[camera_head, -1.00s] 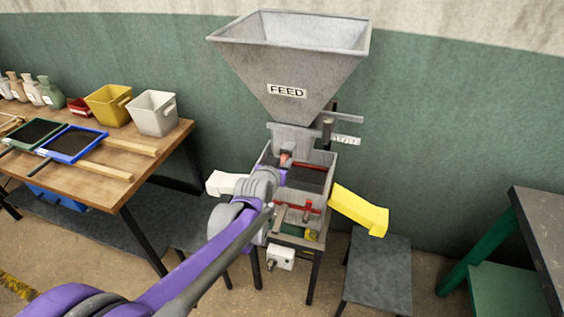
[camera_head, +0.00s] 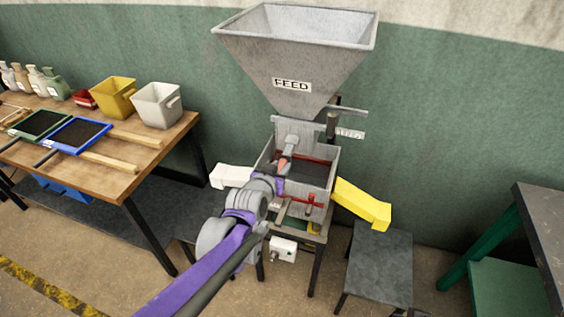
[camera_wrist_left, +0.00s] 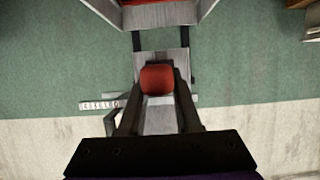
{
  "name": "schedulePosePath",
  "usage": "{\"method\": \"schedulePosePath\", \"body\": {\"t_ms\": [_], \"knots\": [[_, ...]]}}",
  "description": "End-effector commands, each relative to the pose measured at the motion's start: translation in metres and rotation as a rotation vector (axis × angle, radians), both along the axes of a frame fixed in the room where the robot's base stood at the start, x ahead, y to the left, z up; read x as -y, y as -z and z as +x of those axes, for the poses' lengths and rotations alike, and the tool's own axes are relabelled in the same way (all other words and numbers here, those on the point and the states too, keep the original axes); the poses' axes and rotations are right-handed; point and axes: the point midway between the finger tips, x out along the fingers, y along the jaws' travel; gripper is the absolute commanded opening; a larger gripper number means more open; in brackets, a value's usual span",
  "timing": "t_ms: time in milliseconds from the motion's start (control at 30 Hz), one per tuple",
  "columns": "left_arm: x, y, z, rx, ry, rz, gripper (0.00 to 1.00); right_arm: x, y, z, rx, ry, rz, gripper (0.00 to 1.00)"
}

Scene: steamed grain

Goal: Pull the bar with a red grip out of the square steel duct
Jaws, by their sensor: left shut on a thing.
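My left gripper (camera_head: 284,164) is shut on the red grip (camera_wrist_left: 157,79) of the bar, which sits between the fingers in the left wrist view. In the head view the grip is a small orange-red patch, partly hidden by my gripper. A grey length, apparently the bar (camera_head: 291,143), shows between the grip and the square steel duct (camera_head: 306,131) under the feed hopper. I cannot tell how much of the bar is still inside the duct. My right gripper is in neither view.
The large grey feed hopper (camera_head: 293,60) stands above the duct. An open steel box (camera_head: 322,178) with red rods lies below, with a yellow chute (camera_head: 360,204) at its right. A wooden table (camera_head: 150,153) with bins stands left, a low grey stand (camera_head: 380,262) right.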

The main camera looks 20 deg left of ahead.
Motion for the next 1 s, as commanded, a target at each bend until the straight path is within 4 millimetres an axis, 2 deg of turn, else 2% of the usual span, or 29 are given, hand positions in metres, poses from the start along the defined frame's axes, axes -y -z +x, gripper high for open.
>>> {"method": "schedulePosePath", "body": {"t_ms": [600, 933, 967, 1000], "knots": [[-0.002, -0.001, -0.042, 0.002, -0.001, 0.001, 0.00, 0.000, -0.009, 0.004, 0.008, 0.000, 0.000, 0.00], [-0.002, -0.001, -0.045, 0.002, -0.001, 0.001, 0.00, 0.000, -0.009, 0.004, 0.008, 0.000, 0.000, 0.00], [-0.002, -0.001, -0.045, 0.002, -0.001, 0.001, 0.36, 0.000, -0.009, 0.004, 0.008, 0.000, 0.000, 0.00], [-0.002, 0.000, -0.045, 0.002, -0.001, 0.001, 0.43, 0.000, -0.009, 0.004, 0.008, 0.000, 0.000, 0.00]]}}
